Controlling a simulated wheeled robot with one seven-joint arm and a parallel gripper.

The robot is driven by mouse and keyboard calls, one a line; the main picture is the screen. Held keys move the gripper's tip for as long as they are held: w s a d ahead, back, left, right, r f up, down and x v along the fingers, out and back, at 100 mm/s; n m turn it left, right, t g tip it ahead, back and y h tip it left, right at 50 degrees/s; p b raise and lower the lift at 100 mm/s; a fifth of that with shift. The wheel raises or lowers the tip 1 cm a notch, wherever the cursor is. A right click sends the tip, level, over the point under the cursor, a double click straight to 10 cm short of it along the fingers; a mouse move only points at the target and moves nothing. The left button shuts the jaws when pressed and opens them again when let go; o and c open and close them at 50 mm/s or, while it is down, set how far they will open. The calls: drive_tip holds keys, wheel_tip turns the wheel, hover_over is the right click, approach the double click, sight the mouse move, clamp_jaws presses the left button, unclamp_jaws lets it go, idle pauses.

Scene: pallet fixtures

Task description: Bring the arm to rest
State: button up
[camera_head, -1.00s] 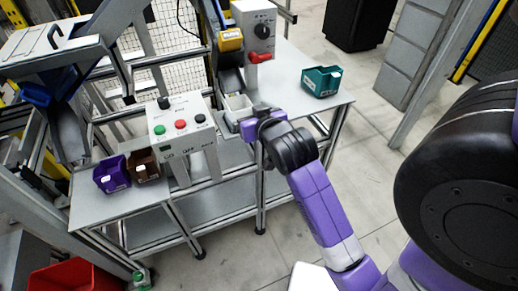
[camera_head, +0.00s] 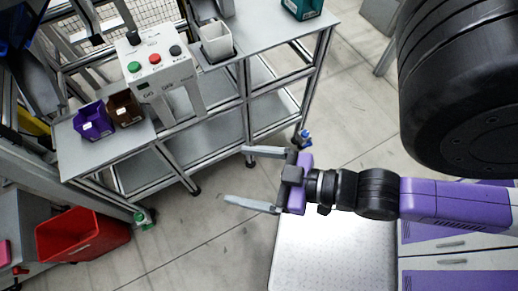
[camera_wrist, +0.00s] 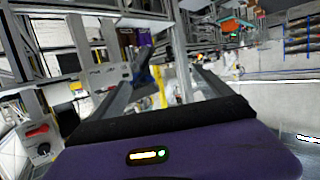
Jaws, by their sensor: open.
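My gripper (camera_head: 249,176) is open and empty, with its two grey fingers spread apart and pointing left in the head view. It hangs over open floor, in front of and apart from the metal workbench (camera_head: 222,82). My purple and black arm reaches in from the right edge. In the wrist view my gripper's fingers (camera_wrist: 165,95) rise from the purple housing with nothing held between them.
A control box (camera_head: 155,60) with coloured buttons stands on the bench. A teal bin (camera_head: 303,8) sits at the top. A red crate (camera_head: 82,235) is at lower left.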

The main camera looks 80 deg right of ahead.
drive_tip(key=shift+s+a+r+n+y, duration=0.1)
drive_tip(key=shift+s+a+r+y, duration=0.15)
drive_tip(key=shift+s, duration=0.2)
drive_tip(key=shift+s+a+r+n+y, duration=0.1)
drive_tip(key=shift+s+a+r, duration=0.1)
drive_tip(key=shift+s+a, duration=0.25)
drive_tip(key=shift+s+a+r+n+y, duration=0.1)
drive_tip(key=shift+s+a+r+y, duration=0.1)
drive_tip(key=shift+s, duration=0.3)
